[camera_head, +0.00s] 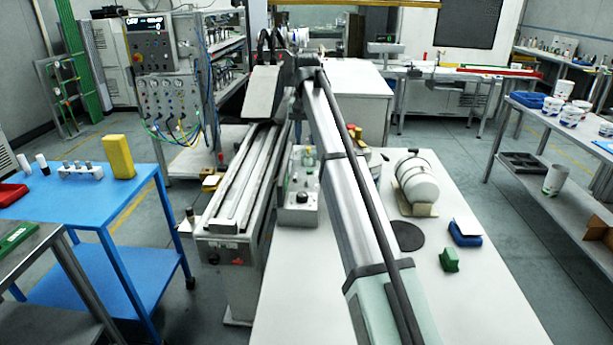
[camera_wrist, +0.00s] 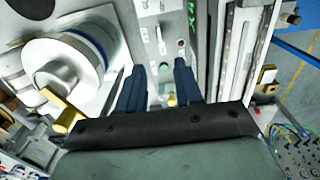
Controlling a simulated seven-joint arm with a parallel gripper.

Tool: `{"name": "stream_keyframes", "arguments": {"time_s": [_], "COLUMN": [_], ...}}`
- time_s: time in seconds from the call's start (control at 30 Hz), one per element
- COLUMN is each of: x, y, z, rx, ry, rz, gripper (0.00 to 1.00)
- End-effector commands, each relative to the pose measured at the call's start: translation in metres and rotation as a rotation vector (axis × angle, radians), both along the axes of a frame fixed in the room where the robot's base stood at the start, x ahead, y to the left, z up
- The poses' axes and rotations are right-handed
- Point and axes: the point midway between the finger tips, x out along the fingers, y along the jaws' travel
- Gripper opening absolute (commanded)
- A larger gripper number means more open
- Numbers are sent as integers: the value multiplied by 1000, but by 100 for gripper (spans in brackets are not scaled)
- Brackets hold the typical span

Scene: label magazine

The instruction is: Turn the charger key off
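A grey control box (camera_head: 287,207), which looks like the charger, stands on the white bench beside the long rail. A dark round knob (camera_head: 302,197) sits on its front part; I cannot tell whether this is the key. In the wrist view a pale panel (camera_wrist: 148,22) carries a small upright lever or key (camera_wrist: 160,38), a red round part (camera_wrist: 181,43) and green markings. The panel shows beyond the fingertips. In the head view my arm hides the gripper's fingers.
A white cylinder (camera_head: 417,184) lies in a cradle on the bench, right of my arm. A blue block (camera_head: 464,235) and a green block (camera_head: 449,260) are nearer. The long rail (camera_head: 240,190) borders the box on the left. A blue cart (camera_head: 80,198) stands further left.

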Motion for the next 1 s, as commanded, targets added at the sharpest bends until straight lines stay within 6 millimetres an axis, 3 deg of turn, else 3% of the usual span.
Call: {"name": "stream_keyframes", "arguments": {"time_s": [0.17, 0.7, 1.0], "x": [-1, -1, -1], "y": [-2, -1, -1], "z": [-13, -104, -132], "rx": [-3, -1, -1], "ry": [4, 3, 2], "rz": [1, 0, 0], "gripper": [35, 35, 35]}}
